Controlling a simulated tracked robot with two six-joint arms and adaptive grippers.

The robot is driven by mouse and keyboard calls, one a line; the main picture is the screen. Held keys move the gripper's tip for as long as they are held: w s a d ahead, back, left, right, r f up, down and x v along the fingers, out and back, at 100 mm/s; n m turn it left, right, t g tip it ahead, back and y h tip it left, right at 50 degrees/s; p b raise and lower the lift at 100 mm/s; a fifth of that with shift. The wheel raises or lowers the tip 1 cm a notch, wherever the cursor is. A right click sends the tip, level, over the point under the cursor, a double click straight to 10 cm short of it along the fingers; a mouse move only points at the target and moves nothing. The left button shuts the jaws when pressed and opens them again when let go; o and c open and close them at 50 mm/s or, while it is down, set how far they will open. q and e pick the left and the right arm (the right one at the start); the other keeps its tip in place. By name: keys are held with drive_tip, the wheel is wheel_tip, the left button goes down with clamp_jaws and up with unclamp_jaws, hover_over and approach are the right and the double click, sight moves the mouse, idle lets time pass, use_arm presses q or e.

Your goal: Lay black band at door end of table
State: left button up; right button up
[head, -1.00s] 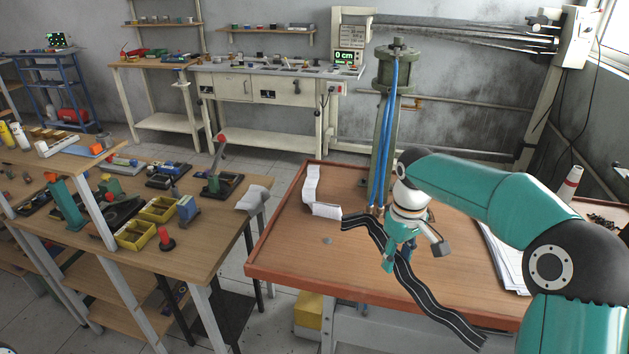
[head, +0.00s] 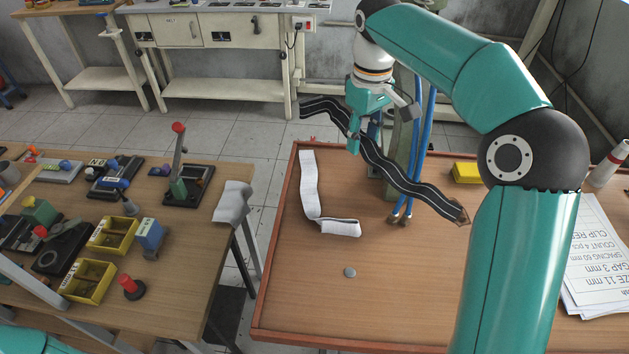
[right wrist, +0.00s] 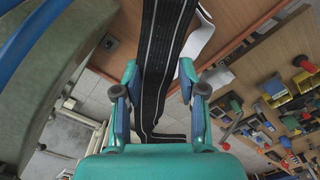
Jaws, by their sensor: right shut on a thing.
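The black band (head: 405,178) is a long wavy strip with pale lines along it. My right gripper (head: 364,132) is shut on it, left of its middle, and appears to hold it above the far part of the wooden-topped table (head: 420,290). In the head view, its left end sticks out over the floor beyond the table's far edge; its right end hangs lower, in front of the blue hoses. In the right wrist view the band (right wrist: 160,60) runs between the two fingers. My left gripper is out of view. No door shows.
A white strip (head: 311,190) lies bent on the table, with a small grey disc (head: 349,272) nearer. A yellow block (head: 466,172) and papers (head: 598,260) lie right. The table's front middle is clear.

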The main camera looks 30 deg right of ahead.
sight(353, 208)
drive_tip(key=shift+d+f, duration=0.1)
drive_tip(key=shift+f, duration=0.2)
wheel_tip(353, 208, down, 19)
drive_tip(key=shift+f, duration=0.1)
drive_tip(key=o, duration=1.1)
drive_tip(key=shift+o, duration=0.2)
wheel_tip(353, 208, up, 12)
idle(0.4)
